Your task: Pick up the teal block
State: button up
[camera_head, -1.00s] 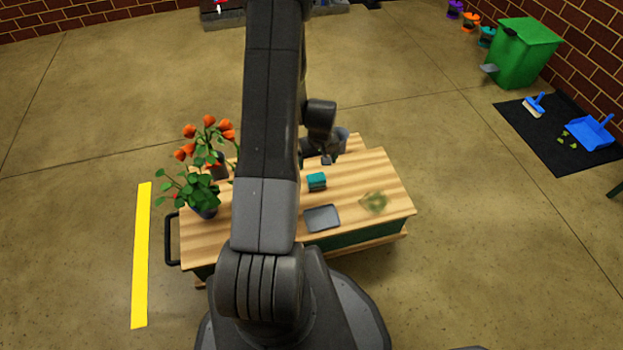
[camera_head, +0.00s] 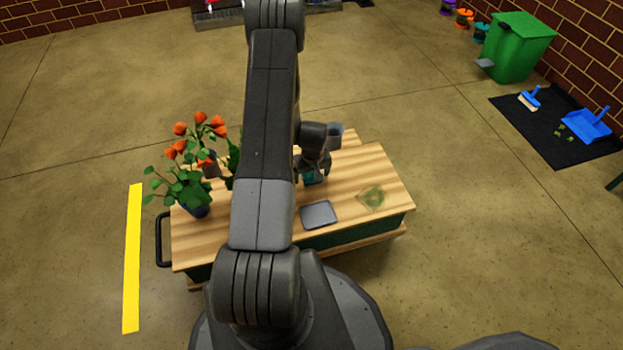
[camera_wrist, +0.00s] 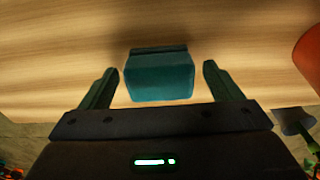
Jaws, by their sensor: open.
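The teal block (camera_wrist: 160,80) sits on the wooden tabletop in the wrist view, with a darker strip along its far top edge. My gripper (camera_wrist: 158,75) is open, with one finger on each side of the block. Gaps show between the block and both fingers, so the gripper is not closed on it. In the head view only a little of the teal block (camera_head: 311,178) shows, because my gripper (camera_head: 316,172) covers most of it.
A grey tray (camera_head: 319,214) and a greenish patterned square (camera_head: 371,197) lie on the wooden cart (camera_head: 350,165). Potted orange flowers (camera_head: 195,150) stand at its left. An orange rounded thing (camera_wrist: 309,55) is at the right in the wrist view.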

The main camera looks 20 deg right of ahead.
jog(key=shift+c, duration=0.3)
jog(key=c, duration=1.1)
jog(key=shift+r, duration=0.15)
notch_tip(320, 180, up, 10)
jog(key=p, duration=0.3)
